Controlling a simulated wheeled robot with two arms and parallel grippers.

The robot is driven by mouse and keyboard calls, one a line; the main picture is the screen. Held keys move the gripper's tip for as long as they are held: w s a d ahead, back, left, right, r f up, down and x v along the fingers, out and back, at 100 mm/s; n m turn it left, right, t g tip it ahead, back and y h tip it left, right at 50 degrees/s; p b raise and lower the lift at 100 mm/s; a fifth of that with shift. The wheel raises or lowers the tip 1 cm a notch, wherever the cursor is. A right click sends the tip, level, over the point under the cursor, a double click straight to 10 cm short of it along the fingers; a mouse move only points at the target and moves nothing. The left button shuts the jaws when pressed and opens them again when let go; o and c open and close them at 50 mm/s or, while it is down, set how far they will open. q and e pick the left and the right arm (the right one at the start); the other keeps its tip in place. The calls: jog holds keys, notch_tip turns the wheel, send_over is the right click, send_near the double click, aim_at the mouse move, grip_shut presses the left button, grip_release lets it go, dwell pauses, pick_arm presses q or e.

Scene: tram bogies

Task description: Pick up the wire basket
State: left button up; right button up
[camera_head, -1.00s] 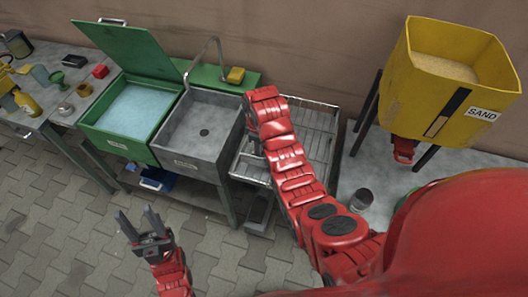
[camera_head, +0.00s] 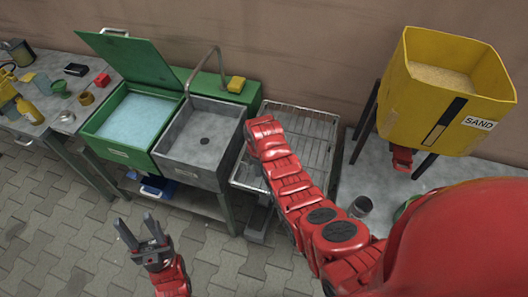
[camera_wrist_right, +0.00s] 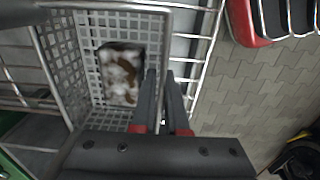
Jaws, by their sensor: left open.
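In the right wrist view the grey wire basket (camera_wrist_right: 85,60) has meshed walls and holds a dirty brown-and-white block (camera_wrist_right: 121,74). My right gripper (camera_wrist_right: 160,72) is at the basket's right side, its two fingers close together with a narrow gap. The basket's rim runs to the fingertips; I cannot tell whether they clamp it. In the head view the right arm hides this gripper, and I cannot make out the basket. My left gripper (camera_head: 136,228) is open and empty, low in front of the benches, above the paving.
A wire rack (camera_head: 312,150) stands under and beside the right arm. Left of it are a grey sink (camera_head: 203,140) and a green basin (camera_head: 130,120) with a raised lid. A yellow sand hopper (camera_head: 425,105) and a metal cup (camera_head: 361,206) are to the right.

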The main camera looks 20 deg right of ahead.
jog(key=shift+c, duration=0.2)
grip_shut()
jog(key=shift+w+r, duration=0.15)
jog(key=shift+r, duration=0.05)
dwell(1.4)
